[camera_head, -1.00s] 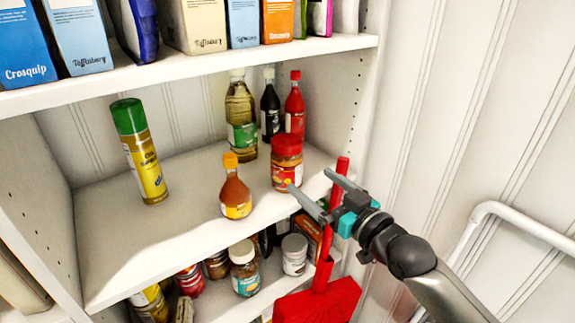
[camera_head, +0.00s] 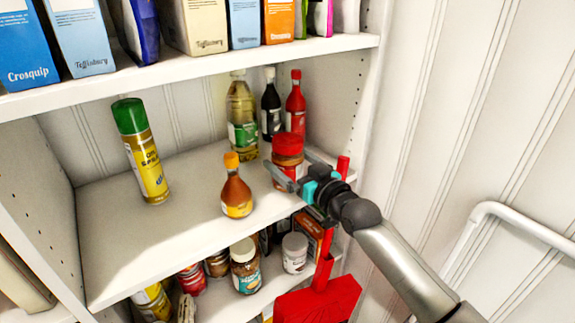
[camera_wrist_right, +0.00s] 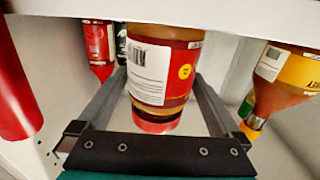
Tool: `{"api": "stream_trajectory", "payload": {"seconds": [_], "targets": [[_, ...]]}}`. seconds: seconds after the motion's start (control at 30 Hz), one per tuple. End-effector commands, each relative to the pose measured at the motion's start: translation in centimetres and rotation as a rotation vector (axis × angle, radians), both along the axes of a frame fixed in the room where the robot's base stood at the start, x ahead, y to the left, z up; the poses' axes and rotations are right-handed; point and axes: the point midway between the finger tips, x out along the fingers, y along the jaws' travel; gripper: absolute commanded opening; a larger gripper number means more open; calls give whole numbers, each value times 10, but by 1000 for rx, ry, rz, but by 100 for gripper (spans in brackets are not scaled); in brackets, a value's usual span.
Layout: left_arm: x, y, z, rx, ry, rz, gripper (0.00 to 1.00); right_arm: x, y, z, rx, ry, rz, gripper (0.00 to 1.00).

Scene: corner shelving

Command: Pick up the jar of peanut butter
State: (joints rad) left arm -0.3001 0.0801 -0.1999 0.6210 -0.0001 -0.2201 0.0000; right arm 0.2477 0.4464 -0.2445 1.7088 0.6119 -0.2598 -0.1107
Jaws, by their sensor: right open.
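The peanut butter jar (camera_head: 287,147) has a red lid and stands upright near the right front of the middle shelf. In the right wrist view the jar (camera_wrist_right: 164,65) appears upside down, with its label and barcode facing the camera. My right gripper (camera_head: 287,160) is open, with one finger on each side of the jar. In the right wrist view its fingers (camera_wrist_right: 161,75) flank the jar, with a small gap showing near the finger bases. It cannot be told whether the fingertips touch the jar. My left gripper is not in view.
A orange sauce bottle (camera_head: 236,190) stands just left of the jar. An oil bottle (camera_head: 242,115), dark bottle (camera_head: 270,105) and red bottle (camera_head: 295,105) stand behind. A spray can (camera_head: 146,155) is farther left. A red long-handled object (camera_head: 318,298) is below my right arm.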

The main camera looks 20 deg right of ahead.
Motion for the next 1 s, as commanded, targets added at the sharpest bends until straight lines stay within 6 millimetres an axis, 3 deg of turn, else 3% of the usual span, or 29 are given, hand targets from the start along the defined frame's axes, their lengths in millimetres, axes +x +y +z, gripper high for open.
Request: {"api": "stream_trajectory", "payload": {"seconds": [0.37,1.0], "targets": [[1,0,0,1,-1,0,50,8,2,0,-1,0,0,100],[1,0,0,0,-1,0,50,8,2,0,-1,0,0,29]]}}
